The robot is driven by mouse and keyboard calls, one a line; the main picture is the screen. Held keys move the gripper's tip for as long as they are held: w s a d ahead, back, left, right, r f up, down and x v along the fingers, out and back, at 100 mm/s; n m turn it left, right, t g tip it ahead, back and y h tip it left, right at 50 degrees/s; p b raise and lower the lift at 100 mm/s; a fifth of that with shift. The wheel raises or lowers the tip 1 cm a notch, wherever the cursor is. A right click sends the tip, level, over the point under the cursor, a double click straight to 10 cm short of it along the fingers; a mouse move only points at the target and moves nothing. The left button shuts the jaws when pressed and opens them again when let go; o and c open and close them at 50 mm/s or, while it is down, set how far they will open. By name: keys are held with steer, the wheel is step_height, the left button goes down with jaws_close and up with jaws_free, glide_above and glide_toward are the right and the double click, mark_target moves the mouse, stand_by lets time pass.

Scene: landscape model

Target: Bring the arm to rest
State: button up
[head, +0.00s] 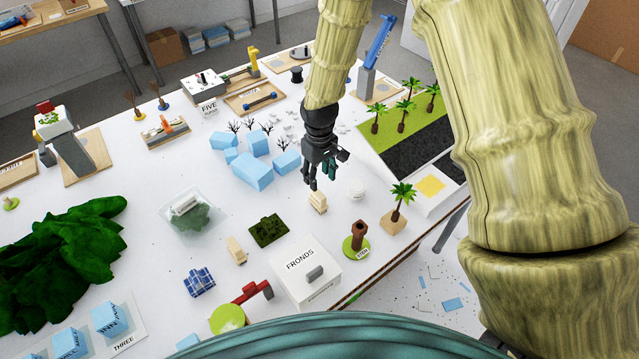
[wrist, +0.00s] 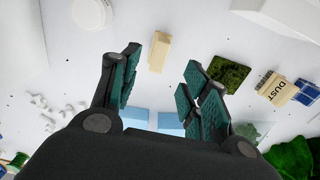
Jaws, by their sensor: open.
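My gripper (head: 322,160) hangs from my arm above the white table (head: 160,200), right of the middle of the model. In the wrist view my gripper (wrist: 160,85) has its two fingers spread wide, with nothing between the pads. A small tan block (head: 317,201) stands on the table just below the fingertips in the head view. The same tan block (wrist: 159,52) shows beyond the fingertips in the wrist view, apart from them.
Around it lie pale blue blocks (head: 251,171), a dark green moss square (head: 268,230), a white FRONDS box (head: 305,268), a brown trunk on a green disc (head: 358,240) and a palm (head: 399,205). A round white pot (head: 357,188) stands close to the gripper's right.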

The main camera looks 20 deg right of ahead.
steer(key=shift+r, duration=0.95)
